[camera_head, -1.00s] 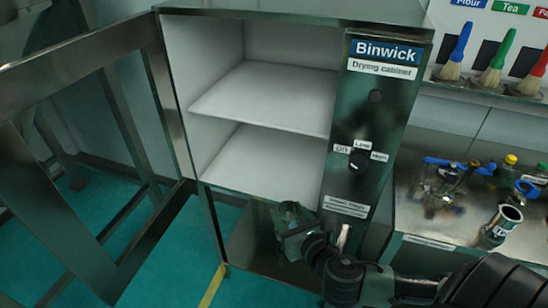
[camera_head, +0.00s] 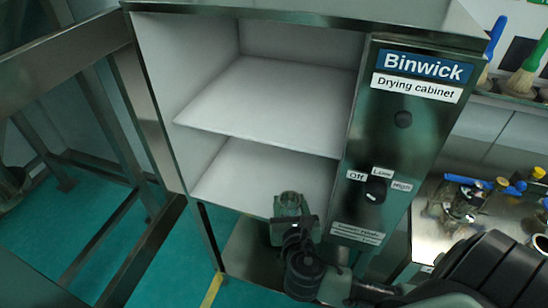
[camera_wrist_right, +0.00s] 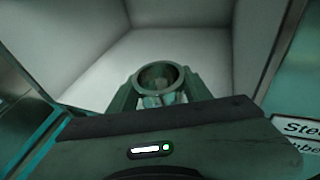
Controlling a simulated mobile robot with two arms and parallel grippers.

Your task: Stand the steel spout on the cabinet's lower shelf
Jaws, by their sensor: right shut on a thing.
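The steel spout (camera_head: 290,197) is a short metal tube with a round open rim. In the right wrist view its rim (camera_wrist_right: 140,74) faces up toward the camera between the two fingers. My right gripper (camera_head: 291,212) is shut on it and holds it roughly upright, in front of the cabinet's lower opening. The spout's lower part is hidden by the gripper. The drying cabinet (camera_head: 402,150) stands open. Its lower shelf (camera_head: 245,172) is bare and white, and its upper shelf (camera_head: 280,95) is also empty. I cannot tell whether the spout is past the shelf's front edge. My left gripper is not in view.
The control panel with a knob (camera_head: 376,190) borders the opening on the right. A steel bench (camera_head: 428,235) with blue-handled fittings (camera_head: 462,182) is at the right, below hanging brushes (camera_head: 525,80).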

